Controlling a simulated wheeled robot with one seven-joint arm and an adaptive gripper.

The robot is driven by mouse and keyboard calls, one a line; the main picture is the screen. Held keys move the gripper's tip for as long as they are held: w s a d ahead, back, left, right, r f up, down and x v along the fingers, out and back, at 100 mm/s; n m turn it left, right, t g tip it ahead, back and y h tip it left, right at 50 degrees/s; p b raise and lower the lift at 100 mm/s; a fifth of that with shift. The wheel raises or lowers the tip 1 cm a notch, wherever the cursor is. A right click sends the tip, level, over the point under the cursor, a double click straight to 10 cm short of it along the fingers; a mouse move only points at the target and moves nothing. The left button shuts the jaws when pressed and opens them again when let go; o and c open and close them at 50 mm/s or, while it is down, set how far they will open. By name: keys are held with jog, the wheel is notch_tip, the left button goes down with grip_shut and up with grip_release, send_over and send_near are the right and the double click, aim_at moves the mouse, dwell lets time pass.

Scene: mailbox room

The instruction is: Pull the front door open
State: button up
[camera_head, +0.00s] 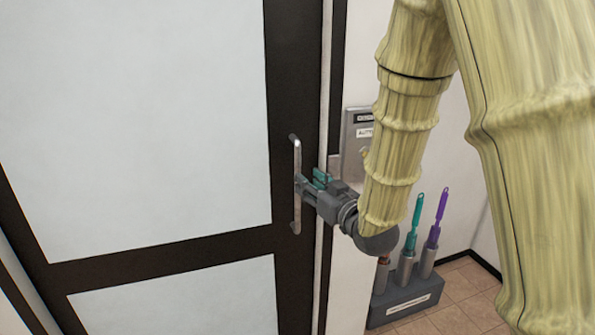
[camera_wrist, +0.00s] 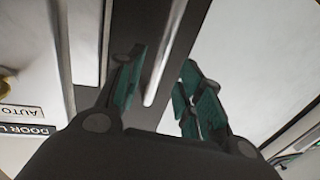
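The front door (camera_head: 150,120) has a dark frame and large pale panels, and it fills the left of the head view. A silver vertical bar handle (camera_head: 297,158) is on its right-hand frame. My gripper (camera_head: 308,183) is at the handle's middle height, reaching in from the right. In the wrist view its two teal-padded fingers (camera_wrist: 160,78) are spread apart, and the handle bar (camera_wrist: 165,55) runs between them with gaps on both sides. The fingers do not visibly clamp the bar. The door looks shut in its frame.
A metal wall panel with labels (camera_head: 357,130) is right of the door, close behind my arm. A grey holder (camera_head: 405,303) with teal and purple-handled tools stands on the tiled floor (camera_head: 465,300) at the lower right. My arm hides part of the wall.

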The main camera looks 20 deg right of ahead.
jog(key=p+x, duration=0.1)
jog(key=x, duration=0.5)
jog(key=shift+w, duration=0.3)
jog(key=shift+a, duration=0.15)
grip_shut()
